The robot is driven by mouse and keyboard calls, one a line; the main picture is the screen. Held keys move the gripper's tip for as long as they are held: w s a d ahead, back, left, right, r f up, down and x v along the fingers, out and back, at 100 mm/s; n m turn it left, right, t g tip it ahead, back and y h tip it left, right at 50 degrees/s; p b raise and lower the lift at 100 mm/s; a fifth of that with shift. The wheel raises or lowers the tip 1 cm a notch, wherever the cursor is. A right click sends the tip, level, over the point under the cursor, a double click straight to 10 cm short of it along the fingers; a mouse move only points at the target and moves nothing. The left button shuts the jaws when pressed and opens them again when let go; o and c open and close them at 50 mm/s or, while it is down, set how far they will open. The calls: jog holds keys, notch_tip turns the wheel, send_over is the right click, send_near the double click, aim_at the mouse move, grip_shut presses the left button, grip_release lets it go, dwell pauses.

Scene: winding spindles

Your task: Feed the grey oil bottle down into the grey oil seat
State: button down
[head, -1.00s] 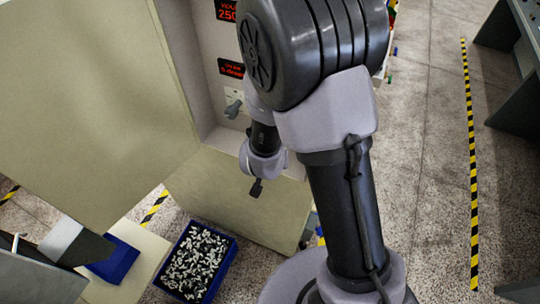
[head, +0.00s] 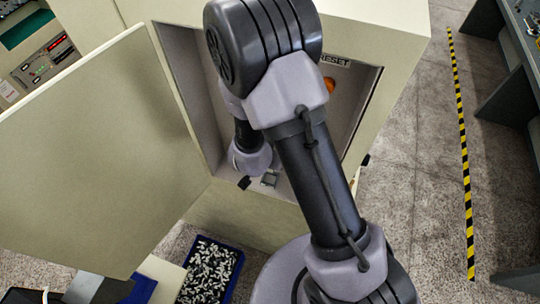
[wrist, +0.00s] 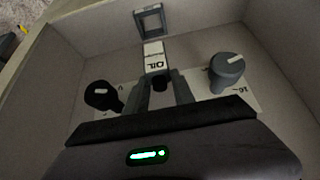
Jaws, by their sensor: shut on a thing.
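My gripper (wrist: 162,84) is shut on the grey oil bottle (wrist: 160,85), of which only a dark part shows between the fingers. A white patch lettered OIL lies just beyond the fingertips; I cannot tell whether it is on the bottle or the surface behind. The grey oil seat (wrist: 150,21), a square open frame, lies beyond the fingertips at the top of the wrist view. The bottle appears apart from it. In the head view my gripper (head: 245,183) is in the cabinet opening, and a small grey square (head: 269,179), perhaps the seat, lies right of it.
A black knob (wrist: 101,94) and a grey knob (wrist: 226,70) flank my fingers. The open cabinet door (head: 100,150) stands to the left. Cabinet walls close in the space around the gripper. A blue bin (head: 238,268) of small parts stands below on the floor.

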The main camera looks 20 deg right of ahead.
jog(key=shift+a+f+b, duration=0.15)
jog(key=shift+f+b, duration=2.05)
jog(key=shift+f, duration=0.45)
jog(key=shift+f+b, duration=1.4)
jog(key=shift+f, duration=0.15)
jog(key=c, duration=1)
grip_release()
jog(key=shift+o, duration=0.2)
jog(key=p+v, duration=0.5)
jog(key=v, duration=1.2)
jog(key=shift+r+p, duration=0.2)
jog(key=shift+p, duration=0.1)
